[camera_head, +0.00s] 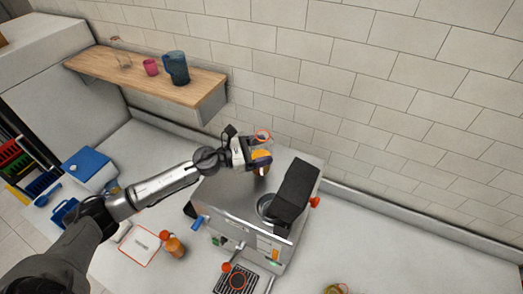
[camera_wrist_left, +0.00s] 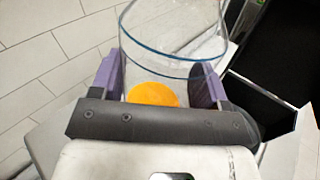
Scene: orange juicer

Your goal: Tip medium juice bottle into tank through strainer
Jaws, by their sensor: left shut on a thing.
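My left gripper (camera_head: 257,154) is above the rear left of the steel juicer's top (camera_head: 225,188). It is shut on a clear juice bottle (camera_wrist_left: 172,62), which shows between its purple-padded fingers in the left wrist view. The bottle has a dark blue band and orange juice (camera_wrist_left: 153,94) low in it. In the head view the bottle is small and partly hidden by the gripper, so its exact tilt is unclear. A round opening (camera_head: 265,206) shows in the juicer's top, beside a raised black lid (camera_head: 296,188). I cannot make out the strainer. My right gripper is not in view.
A wooden shelf (camera_head: 140,77) on the wall holds a clear jug, a pink cup (camera_head: 151,67) and a blue pitcher (camera_head: 176,67). An orange-filled bottle (camera_head: 175,247) stands on the counter, left of the juicer. A drip tray (camera_head: 251,289) is in front. Counter at right is mostly clear.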

